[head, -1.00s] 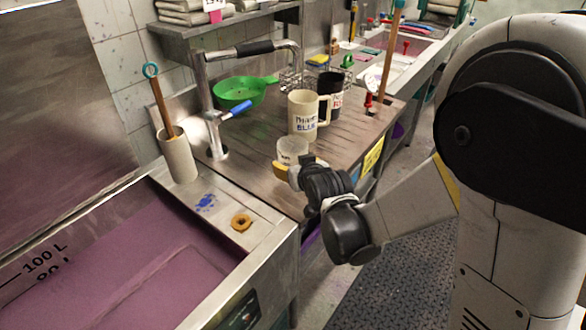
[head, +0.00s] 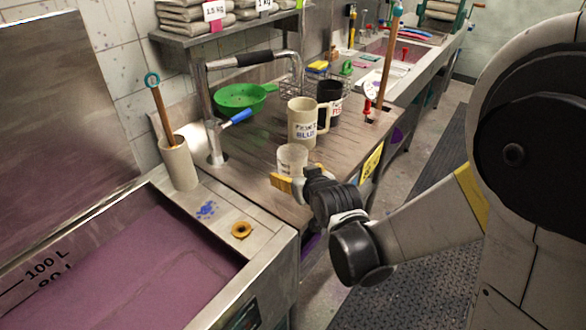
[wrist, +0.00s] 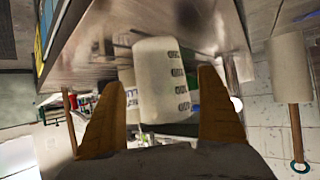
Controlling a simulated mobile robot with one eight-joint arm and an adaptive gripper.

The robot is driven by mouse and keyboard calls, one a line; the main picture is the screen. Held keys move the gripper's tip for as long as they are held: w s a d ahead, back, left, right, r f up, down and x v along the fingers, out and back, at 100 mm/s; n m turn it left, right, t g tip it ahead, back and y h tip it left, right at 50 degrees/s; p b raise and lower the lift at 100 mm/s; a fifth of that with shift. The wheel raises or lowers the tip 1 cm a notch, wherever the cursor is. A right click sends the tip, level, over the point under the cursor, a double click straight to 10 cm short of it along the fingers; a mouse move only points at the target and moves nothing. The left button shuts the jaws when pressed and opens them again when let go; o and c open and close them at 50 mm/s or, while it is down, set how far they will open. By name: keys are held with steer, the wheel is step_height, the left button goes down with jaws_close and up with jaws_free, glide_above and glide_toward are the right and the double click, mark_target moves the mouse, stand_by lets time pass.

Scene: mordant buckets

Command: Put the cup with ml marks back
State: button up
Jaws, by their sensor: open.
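The cup with ml marks (head: 291,158) is a small whitish cup at the near edge of the wooden counter. It also shows in the wrist view (wrist: 160,75), upside down, with a column of dark marks on its side. My gripper (head: 292,179) is open at the cup's near side. In the wrist view its two yellow fingers (wrist: 163,85) stand on either side of the cup, with a gap showing at each side. The cup seems to stand on the counter; its base is not clear to see.
A cream mug lettered BLUE (head: 303,122) stands just behind the cup, with a black mug (head: 329,98) behind that. A green strainer (head: 240,97), a tap (head: 207,110) and a tube holding a stick (head: 178,163) stand to the left. A purple-filled basin (head: 130,275) is front left.

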steer(key=s+d+r+m+g+h+p, duration=0.1)
steer(key=s+d+r, duration=0.3)
steer(key=s+d, duration=0.4)
steer(key=s+d+r+m+g+h+p, duration=0.1)
steer(key=s+d+r+m+g+h, duration=0.1)
steer(key=s+d+r, duration=0.3)
steer(key=s+d+g, duration=0.1)
steer(key=s+d, duration=0.3)
steer(key=s, duration=0.7)
steer(key=shift+r+g+h, duration=0.2)
steer(key=shift+g+h, duration=0.1)
steer(key=shift+g, duration=0.1)
